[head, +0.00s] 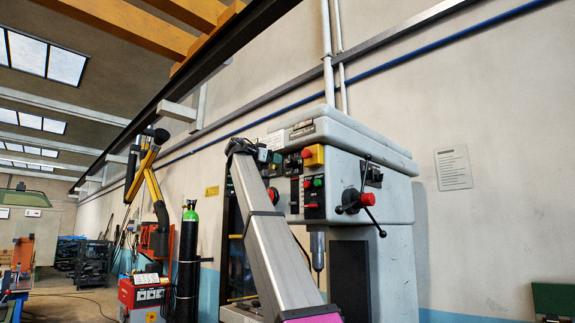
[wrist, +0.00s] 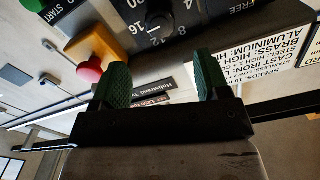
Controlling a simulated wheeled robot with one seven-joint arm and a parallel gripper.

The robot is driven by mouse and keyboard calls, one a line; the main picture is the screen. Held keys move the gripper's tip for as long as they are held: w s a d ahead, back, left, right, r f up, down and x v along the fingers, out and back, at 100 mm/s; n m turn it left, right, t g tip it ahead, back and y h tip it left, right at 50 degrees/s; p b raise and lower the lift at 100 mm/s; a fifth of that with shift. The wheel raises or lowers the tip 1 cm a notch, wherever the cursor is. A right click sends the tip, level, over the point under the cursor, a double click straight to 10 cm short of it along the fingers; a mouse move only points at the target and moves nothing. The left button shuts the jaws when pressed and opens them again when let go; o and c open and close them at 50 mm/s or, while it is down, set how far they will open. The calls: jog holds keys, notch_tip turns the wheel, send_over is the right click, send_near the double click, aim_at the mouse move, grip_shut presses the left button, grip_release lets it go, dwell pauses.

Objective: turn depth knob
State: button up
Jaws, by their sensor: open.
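The depth knob (wrist: 158,20) is a dark round knob on a black scale plate with white numbers and the word FREE. It shows at the top edge of the wrist view, partly cut off. My gripper (wrist: 161,80) has two green fingers spread apart with nothing between them. The knob lies beyond the fingertips, roughly in line with the gap, and the fingers look apart from it. In the head view my gripper (head: 268,157) is at the left side of the drill press head (head: 345,150); I cannot make out the knob there.
A red button on a yellow box (head: 313,155) is close right of my gripper; the red button (wrist: 89,71) shows left of the fingers. A lever hub with red centre (head: 367,199) sticks out farther right. A gas cylinder (head: 188,255) stands left of the machine.

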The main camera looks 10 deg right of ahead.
aim_at(287, 163)
jog(key=x, duration=1)
jog(key=shift+a, duration=0.1)
jog(key=c, duration=0.9)
